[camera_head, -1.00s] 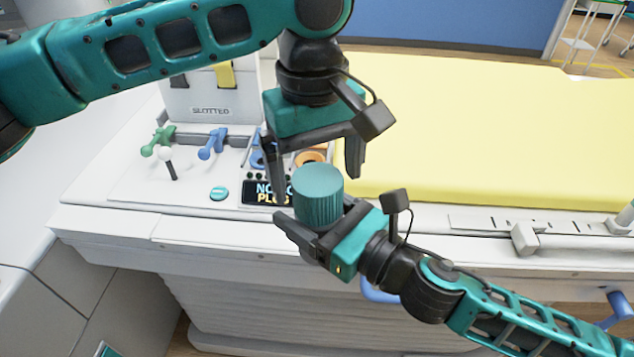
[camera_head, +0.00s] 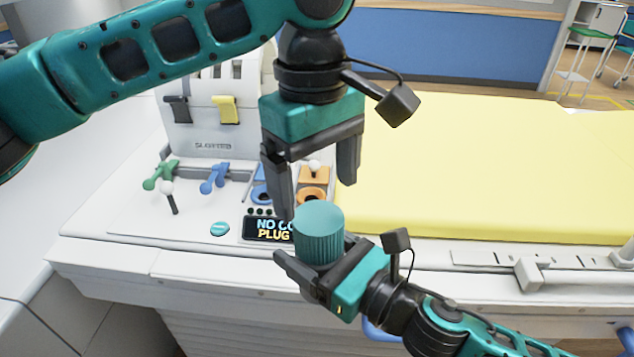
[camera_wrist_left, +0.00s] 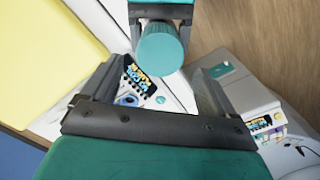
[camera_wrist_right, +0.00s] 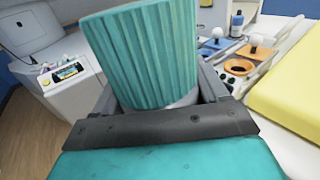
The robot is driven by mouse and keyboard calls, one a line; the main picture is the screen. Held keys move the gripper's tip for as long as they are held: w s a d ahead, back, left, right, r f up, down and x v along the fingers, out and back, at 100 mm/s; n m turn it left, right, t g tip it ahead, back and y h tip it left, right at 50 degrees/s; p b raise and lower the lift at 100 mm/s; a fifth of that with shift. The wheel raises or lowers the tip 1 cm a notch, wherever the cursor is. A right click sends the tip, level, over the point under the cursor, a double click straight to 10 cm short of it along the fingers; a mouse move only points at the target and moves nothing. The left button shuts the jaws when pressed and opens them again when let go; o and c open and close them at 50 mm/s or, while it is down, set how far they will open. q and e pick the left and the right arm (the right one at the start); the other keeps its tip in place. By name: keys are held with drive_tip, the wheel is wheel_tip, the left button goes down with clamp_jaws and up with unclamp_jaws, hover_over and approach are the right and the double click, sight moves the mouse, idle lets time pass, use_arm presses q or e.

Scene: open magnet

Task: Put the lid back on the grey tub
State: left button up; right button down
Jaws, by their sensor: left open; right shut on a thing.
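The teal ribbed lid (camera_head: 318,235) sits on top of the grey tub (camera_wrist_right: 186,98), of which only a pale strip shows below the lid in the right wrist view. I cannot tell how tightly the lid is on. My right gripper (camera_head: 312,272) is shut on the tub, below the lid, and holds it in front of the white console. My left gripper (camera_head: 314,198) is open and empty above the lid, fingers pointing down. In the left wrist view the lid (camera_wrist_left: 160,50) lies beyond the open fingers, apart from them.
The white console behind has a lit display (camera_head: 268,229), a teal button (camera_head: 219,229), and green (camera_head: 160,176) and blue (camera_head: 214,178) levers. A yellow pad (camera_head: 480,170) lies to the right. There is open space in front of the console.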

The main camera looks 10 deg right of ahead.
sight(318, 216)
use_arm(q)
drive_tip(key=shift+f, duration=0.15)
drive_tip(key=shift+d+f, duration=0.1)
drive_tip(key=shift+f, duration=3.8)
drive_tip(key=shift+c, duration=0.3)
drive_tip(key=c, duration=1)
drive_tip(key=shift+m, duration=1.7)
drive_tip(key=o, duration=1.2)
drive_tip(key=shift+c, duration=0.2)
